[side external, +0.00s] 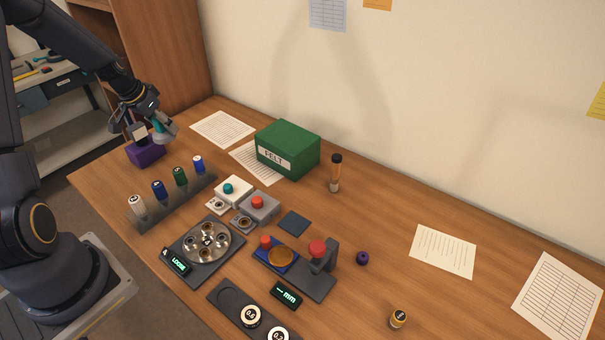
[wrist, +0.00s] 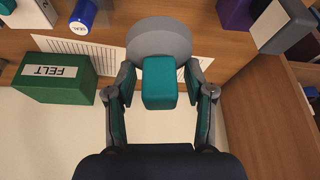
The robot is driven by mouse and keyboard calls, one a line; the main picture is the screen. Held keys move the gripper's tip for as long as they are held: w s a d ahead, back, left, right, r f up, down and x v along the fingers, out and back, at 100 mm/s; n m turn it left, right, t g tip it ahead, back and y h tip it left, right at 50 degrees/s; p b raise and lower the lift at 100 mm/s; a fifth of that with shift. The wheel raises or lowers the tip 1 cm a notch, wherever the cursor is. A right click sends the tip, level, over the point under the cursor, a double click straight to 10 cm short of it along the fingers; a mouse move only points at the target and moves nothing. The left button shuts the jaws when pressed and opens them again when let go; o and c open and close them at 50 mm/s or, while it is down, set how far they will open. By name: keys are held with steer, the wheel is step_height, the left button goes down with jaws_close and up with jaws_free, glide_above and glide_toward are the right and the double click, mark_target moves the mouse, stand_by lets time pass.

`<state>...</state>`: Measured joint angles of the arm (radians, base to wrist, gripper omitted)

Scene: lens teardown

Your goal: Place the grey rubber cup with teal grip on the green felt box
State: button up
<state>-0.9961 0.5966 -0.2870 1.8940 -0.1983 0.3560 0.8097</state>
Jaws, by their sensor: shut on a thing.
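The grey rubber cup (wrist: 160,38) has a wide round grey end and a block-shaped teal grip (wrist: 158,83). My gripper (wrist: 159,78) is shut on the teal grip, one finger on each side, in the wrist view. In the side external view, my gripper (side external: 150,122) holds the cup (side external: 160,135) up at the far left of the table, by a purple block. The green felt box (side external: 287,149), labelled FELT, stands to the right of the gripper near the wall. It also shows at the left of the wrist view (wrist: 60,90), apart from the cup.
The purple block (side external: 146,154) stands close to my gripper, with a pale grey block (wrist: 283,25) beside or on it. Several small cylinders stand in a rack (side external: 175,205). Paper sheets (side external: 222,129) lie flat near the felt box. An orange-black bottle (side external: 335,174) stands right of it.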

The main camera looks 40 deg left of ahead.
steer(key=shift+s+a+n+y, duration=0.2)
steer(key=shift+s+n+y, duration=0.1)
steer(key=shift+s+n, duration=0.1)
steer(key=shift+w+d+r+n, duration=0.15)
steer(key=shift+d+r+n, duration=0.1)
steer(key=shift+n, duration=0.05)
steer(key=w+d+r, duration=0.3)
steer(key=w+d, duration=0.1)
steer(key=d, duration=0.2)
steer(key=w+d+r, duration=0.3)
steer(key=d, duration=0.4)
steer(key=shift+w+d+r, duration=0.3)
steer(key=shift+w, duration=0.1)
steer(key=w+d+r+m, duration=0.1)
steer(key=d, duration=0.2)
steer(key=w+d+r+m, duration=0.1)
steer(key=d, duration=0.3)
steer(key=w+d+r+m+h, duration=0.1)
steer(key=d, duration=0.3)
steer(key=shift+w+d+r, duration=0.1)
steer(key=shift+d, duration=0.15)
glide_toward(293, 131)
steer(key=shift+w+a+f, duration=0.1)
steer(key=shift+w+f, duration=0.4)
steer(key=shift+f, duration=0.05)
steer(key=shift+w+f, duration=0.3)
steer(key=shift+f, duration=0.05)
steer(key=shift+w+f, duration=0.15)
steer(key=shift+f, duration=1.5)
